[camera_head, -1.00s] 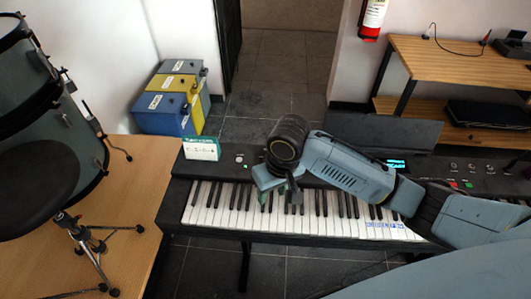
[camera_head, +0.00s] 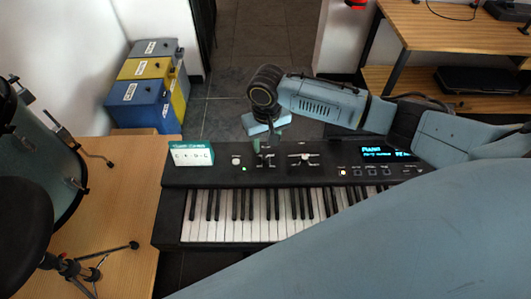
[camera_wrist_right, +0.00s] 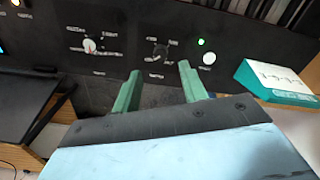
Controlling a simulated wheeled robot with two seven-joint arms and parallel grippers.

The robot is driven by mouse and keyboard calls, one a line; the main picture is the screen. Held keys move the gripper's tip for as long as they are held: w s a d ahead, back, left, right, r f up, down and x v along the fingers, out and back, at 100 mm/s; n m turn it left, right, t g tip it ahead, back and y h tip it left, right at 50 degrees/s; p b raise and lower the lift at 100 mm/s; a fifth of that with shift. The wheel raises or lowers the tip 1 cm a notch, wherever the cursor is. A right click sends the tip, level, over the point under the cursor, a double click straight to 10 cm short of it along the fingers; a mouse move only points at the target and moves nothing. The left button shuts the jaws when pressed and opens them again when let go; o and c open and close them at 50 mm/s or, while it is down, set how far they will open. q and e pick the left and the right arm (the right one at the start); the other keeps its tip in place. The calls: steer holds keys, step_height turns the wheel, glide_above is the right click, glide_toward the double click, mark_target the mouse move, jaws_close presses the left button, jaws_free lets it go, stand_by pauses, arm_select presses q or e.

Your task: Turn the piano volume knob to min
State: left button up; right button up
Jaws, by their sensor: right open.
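The piano (camera_head: 210,175) is a black keyboard with a control panel along its far edge. My right gripper (camera_head: 266,143) is over the left part of this panel, pointing down, fingers apart and empty. In the right wrist view, the gripper's two green fingers (camera_wrist_right: 158,82) stand apart, with a dark knob (camera_wrist_right: 160,50) beyond and between their tips. A second knob with a pale cap (camera_wrist_right: 90,46) is to the left, ringed by small labels. The labels are too small to read, so I cannot tell which knob is volume. My left gripper is out of view.
A white button (camera_wrist_right: 209,58) and a green light (camera_wrist_right: 201,42) sit beside the dark knob. A lit display (camera_head: 388,152) is at the right.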

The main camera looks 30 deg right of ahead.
mark_target(266, 157)
step_height(266, 157, down, 6)
steer(key=shift+w+f+b, duration=0.1)
steer(key=shift+f+b, duration=0.1)
steer(key=shift+b, duration=0.1)
steer(key=shift+f, duration=0.15)
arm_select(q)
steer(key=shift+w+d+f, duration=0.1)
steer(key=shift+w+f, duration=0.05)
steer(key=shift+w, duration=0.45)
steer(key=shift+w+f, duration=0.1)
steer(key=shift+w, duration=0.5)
arm_select(e)
jaws_close()
